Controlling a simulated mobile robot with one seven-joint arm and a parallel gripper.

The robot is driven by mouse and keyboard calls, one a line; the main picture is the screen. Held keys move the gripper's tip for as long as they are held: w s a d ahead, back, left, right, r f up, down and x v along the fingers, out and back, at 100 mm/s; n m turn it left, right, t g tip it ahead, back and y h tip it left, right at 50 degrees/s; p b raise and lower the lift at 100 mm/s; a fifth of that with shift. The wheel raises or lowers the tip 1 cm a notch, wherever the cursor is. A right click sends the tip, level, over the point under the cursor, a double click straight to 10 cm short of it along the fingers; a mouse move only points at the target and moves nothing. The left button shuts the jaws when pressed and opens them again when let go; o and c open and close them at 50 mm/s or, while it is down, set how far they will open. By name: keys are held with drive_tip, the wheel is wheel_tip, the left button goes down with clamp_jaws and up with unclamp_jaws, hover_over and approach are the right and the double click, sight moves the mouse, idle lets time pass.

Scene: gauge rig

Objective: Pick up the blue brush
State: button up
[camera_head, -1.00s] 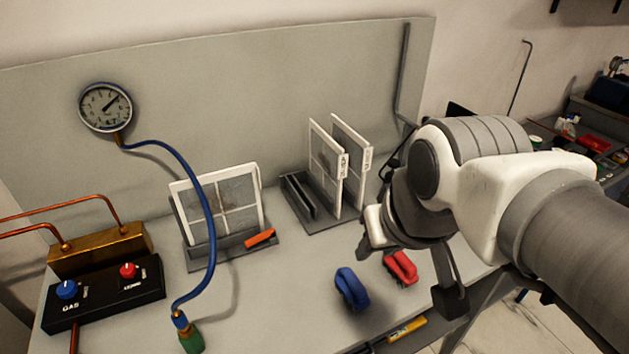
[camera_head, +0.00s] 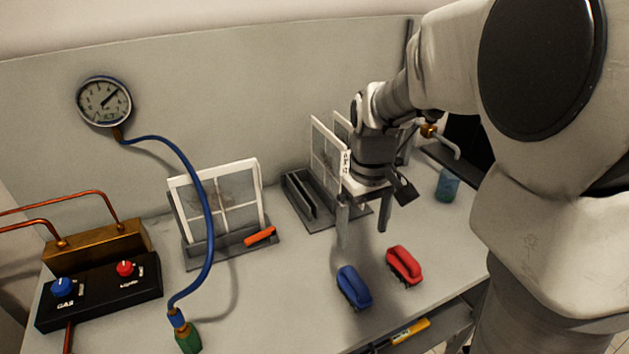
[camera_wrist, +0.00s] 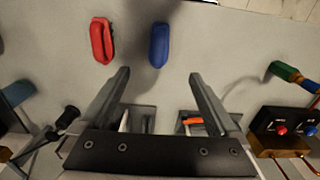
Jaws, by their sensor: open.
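The blue brush (camera_head: 354,288) lies on the grey bench near its front edge. It also shows in the wrist view (camera_wrist: 159,45), beyond the fingertips and between their lines. The red brush (camera_head: 405,266) lies just right of it in the head view, and left of it in the wrist view (camera_wrist: 102,40). My gripper (camera_head: 363,238) is open and empty, pointing down above the bench, behind the blue brush. Its two fingers stand wide apart in the wrist view (camera_wrist: 159,76). Nothing is between them, and they are apart from both brushes.
Framed panels stand in a dark rack (camera_head: 302,203) behind my gripper. A single framed panel (camera_head: 226,203) with an orange piece (camera_head: 260,236) stands left. A blue hose (camera_head: 209,225), a control box (camera_head: 98,294) and a blue cup (camera_head: 447,184) are also there. Bench around the brushes is clear.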

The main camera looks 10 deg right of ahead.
sight(356, 278)
wheel_tip(356, 278, down, 17)
drive_tip(key=b, duration=0.3)
drive_tip(key=shift+w+d+f, duration=0.1)
drive_tip(key=shift+w, duration=0.05)
drive_tip(key=shift+c, duration=0.2)
clamp_jaws()
idle(0.3)
wheel_tip(356, 278, up, 5)
drive_tip(key=shift+d+f+p, duration=0.1)
drive_tip(key=shift+d+p, duration=0.05)
drive_tip(key=shift+p, duration=0.35)
drive_tip(key=s+d+r, duration=0.6)
drive_tip(key=d, duration=0.3)
drive_tip(key=shift+s+d+r+p, duration=0.15)
drive_tip(key=shift+s+p, duration=0.2)
drive_tip(key=shift+p, duration=0.05)
